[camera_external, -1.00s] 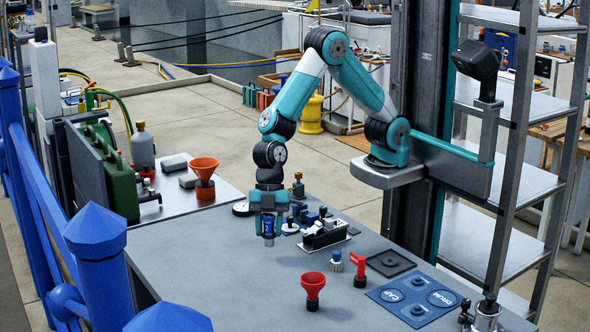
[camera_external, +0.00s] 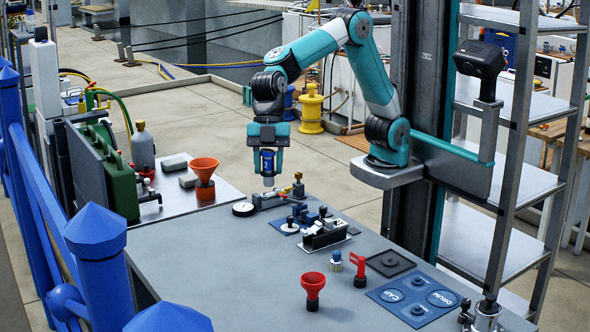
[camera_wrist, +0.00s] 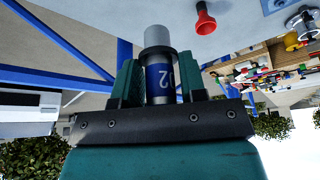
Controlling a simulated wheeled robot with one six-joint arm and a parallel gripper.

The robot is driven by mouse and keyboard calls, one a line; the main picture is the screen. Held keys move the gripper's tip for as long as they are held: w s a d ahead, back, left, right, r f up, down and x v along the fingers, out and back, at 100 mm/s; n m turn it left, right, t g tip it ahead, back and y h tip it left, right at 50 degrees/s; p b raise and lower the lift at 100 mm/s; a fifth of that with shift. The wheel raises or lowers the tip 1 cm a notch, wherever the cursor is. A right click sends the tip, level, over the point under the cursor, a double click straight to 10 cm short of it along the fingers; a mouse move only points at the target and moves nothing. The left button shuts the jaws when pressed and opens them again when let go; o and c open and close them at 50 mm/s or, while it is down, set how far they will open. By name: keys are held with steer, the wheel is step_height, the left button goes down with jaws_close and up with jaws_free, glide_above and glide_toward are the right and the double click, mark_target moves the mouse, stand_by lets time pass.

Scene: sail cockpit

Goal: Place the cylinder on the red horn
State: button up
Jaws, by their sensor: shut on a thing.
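The cylinder (camera_external: 268,164) is blue with a grey end and hangs upright in my gripper (camera_external: 267,158), clear of the worktop. In the wrist view, the cylinder (camera_wrist: 159,82) shows white marks on its blue side and sits between both jaws of my gripper (camera_wrist: 159,72). The red horn (camera_external: 313,287) stands on the front part of the worktop, its wide mouth up, apart from my gripper and to its lower right. The red horn also shows in the wrist view (camera_wrist: 205,22), right of the cylinder.
On the grey worktop (camera_external: 225,270), a black-and-white device (camera_external: 325,234), a small blue-and-white piece (camera_external: 336,261), a red upright part (camera_external: 358,268) and a blue marked mat (camera_external: 405,296) lie near the horn. An orange funnel (camera_external: 204,170) stands at left. The worktop's front left is clear.

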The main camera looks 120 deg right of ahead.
steer(key=w+a+r+n+p, duration=0.1)
steer(key=a+r, duration=0.1)
steer(key=a, duration=0.4)
steer(key=w+a+r+p, duration=0.1)
steer(key=w+a+r, duration=0.15)
steer(key=a, duration=0.35)
steer(key=p, duration=0.1)
glide_above(314, 283)
steer(key=s+d, duration=0.1)
steer(key=d, duration=0.1)
step_height(314, 283, down, 12)
steer(key=f, duration=0.1)
steer(key=shift+n+g, duration=0.3)
steer(key=shift+n, duration=0.1)
steer(key=shift+a+f+p, duration=0.1)
steer(key=shift+f+p, duration=0.2)
steer(key=shift+f, duration=1.95)
steer(key=shift+f, duration=0.1)
steer(key=o, duration=0.9)
steer(key=shift+o, duration=0.4)
